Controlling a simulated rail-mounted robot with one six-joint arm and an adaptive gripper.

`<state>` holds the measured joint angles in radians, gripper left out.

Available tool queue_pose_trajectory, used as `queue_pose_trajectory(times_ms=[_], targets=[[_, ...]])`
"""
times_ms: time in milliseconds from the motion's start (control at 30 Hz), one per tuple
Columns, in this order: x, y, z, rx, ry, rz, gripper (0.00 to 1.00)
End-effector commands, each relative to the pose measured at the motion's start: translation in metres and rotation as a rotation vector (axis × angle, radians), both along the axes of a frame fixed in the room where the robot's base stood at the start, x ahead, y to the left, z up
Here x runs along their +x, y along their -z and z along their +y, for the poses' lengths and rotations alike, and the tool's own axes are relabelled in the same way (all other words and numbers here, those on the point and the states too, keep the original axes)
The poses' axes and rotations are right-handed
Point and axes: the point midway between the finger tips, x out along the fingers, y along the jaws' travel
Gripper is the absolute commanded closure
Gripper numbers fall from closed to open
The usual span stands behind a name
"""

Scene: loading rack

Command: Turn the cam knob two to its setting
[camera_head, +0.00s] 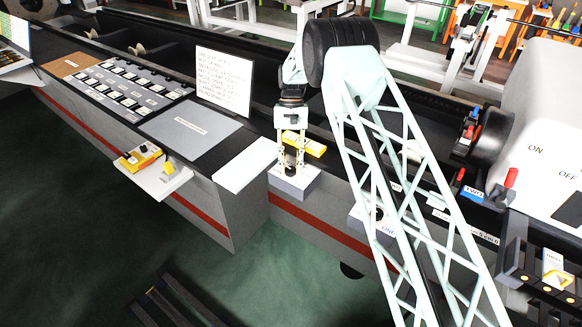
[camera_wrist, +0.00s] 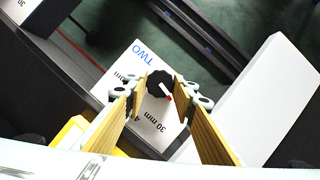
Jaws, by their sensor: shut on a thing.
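The cam knob two is a round black knob (camera_wrist: 158,82) with a white and red pointer mark. It sits on a pale box face (camera_wrist: 118,72) marked "TWO" and "30 mm", and the pointer slants to the lower right in the wrist view. My gripper (camera_wrist: 161,88) has its fingertips on both sides of the knob, shut on it. In the head view my gripper (camera_head: 291,168) points down onto the top of the grey box (camera_head: 296,187), and the knob is mostly hidden between the fingers.
A similar box (camera_head: 366,222) marked "ONE" stands to the right, partly behind my arm. A yellow block (camera_head: 313,148) lies behind the gripper. A white panel (camera_head: 243,166) is close on the left. A small shelf (camera_head: 158,182) with yellow parts is farther left.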

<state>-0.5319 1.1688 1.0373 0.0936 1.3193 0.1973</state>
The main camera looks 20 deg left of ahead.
Motion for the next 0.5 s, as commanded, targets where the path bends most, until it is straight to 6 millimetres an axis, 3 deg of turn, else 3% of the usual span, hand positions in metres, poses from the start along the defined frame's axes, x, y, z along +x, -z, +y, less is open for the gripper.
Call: queue_pose_trajectory(times_ms=[500], targets=[[-0.0004, 0.0001, 0.0010, 0.000, -0.208, 0.000, 0.86]])
